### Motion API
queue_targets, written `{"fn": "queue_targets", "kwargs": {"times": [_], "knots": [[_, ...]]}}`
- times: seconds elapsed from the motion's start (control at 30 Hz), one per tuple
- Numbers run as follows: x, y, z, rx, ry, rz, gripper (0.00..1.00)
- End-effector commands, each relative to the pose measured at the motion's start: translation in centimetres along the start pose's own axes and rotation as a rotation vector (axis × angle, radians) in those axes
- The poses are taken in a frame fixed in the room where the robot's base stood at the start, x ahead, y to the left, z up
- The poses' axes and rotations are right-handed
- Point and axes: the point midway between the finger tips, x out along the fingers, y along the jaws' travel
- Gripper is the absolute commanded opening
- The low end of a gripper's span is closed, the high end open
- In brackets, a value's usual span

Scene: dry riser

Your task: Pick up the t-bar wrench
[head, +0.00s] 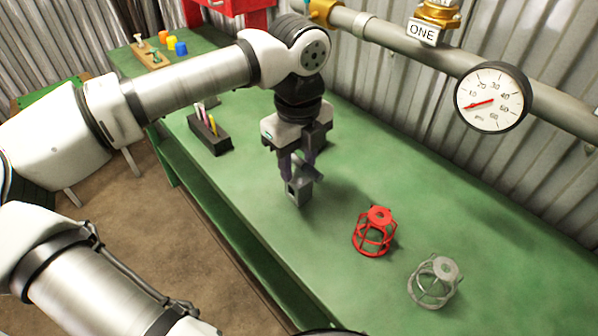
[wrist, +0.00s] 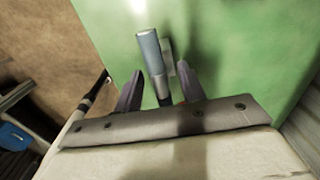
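A grey metal piece, which I take to be the t-bar wrench (head: 298,190), is at the middle of the green bench in the head view, directly below my gripper (head: 297,165). In the wrist view the wrench (wrist: 151,52) shows as a grey-blue cylinder with a dark thinner part running down between the fingers. My gripper (wrist: 159,78) has its two dark fingers apart, one on each side of the wrench. A gap shows beside the wrench, so the fingers do not look closed on it. Its lower end and exact shape are partly hidden.
A red wire cage (head: 374,232) and a grey wire cage (head: 435,282) stand to the right on the green bench (head: 345,130). A dark holder (head: 209,134) with pens is to the left. A pipe with a gauge (head: 493,97) runs along the corrugated wall behind.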

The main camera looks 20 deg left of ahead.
Motion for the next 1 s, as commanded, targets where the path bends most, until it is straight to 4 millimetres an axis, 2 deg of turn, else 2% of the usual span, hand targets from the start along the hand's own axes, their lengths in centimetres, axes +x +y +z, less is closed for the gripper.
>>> {"fn": "queue_targets", "kwargs": {"times": [0.07, 0.3, 0.37, 0.77, 1.0], "knots": [[0.0, 0.0, 0.0, 0.000, 0.000, 0.000, 0.37], [0.0, 0.0, 0.0, 0.001, 0.000, 0.000, 0.06], [0.0, 0.0, 0.0, 0.001, 0.000, 0.000, 0.00], [-0.2, 0.0, 0.0, 0.001, 0.000, 0.000, 0.00], [-2.2, -0.4, 0.3, 0.006, -0.001, 0.000, 0.00]]}}
